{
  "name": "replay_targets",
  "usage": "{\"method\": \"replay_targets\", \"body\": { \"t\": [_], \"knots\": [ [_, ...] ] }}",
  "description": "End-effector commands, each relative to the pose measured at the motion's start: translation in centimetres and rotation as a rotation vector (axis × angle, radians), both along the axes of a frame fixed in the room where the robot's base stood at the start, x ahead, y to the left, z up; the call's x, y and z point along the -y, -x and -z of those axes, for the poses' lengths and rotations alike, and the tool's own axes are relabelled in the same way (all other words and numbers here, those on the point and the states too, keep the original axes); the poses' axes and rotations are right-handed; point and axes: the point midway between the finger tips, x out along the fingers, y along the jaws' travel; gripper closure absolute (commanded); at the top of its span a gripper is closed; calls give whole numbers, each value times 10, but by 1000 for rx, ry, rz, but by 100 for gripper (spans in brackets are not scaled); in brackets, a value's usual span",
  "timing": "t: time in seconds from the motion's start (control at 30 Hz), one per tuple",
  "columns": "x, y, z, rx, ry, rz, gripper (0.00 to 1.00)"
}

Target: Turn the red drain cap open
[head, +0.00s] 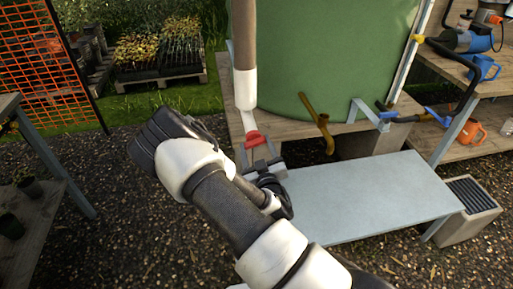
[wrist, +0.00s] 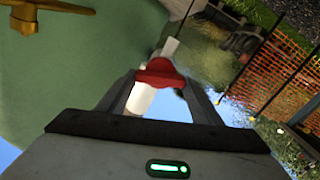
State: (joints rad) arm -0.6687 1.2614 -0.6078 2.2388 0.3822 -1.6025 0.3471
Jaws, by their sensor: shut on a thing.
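The red drain cap (head: 254,138) is at the lower end of a white fitting (head: 245,90) under a brown vertical pipe (head: 242,35), left of the green tank. My gripper (head: 258,150) is shut on the cap. The wrist view also shows my gripper (wrist: 163,76). How far the cap is turned cannot be told.
The green tank (head: 320,50) stands on a wooden stand, with a brass tap (head: 317,122) at its front. A pale grey bench (head: 370,195) is below right. Wooden shelves with tools and an orange watering can (head: 468,131) are at right. Orange netting (head: 45,50) is at left.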

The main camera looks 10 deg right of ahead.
Motion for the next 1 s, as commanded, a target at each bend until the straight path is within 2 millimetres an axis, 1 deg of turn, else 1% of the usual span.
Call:
{"method": "replay_targets", "body": {
  "t": [0.7, 1.0],
  "knots": [
    [-2, 1, 3, -2, 679, -1, 63],
    [-2, 1, 3, -1, 902, -1, 63]
  ]
}}
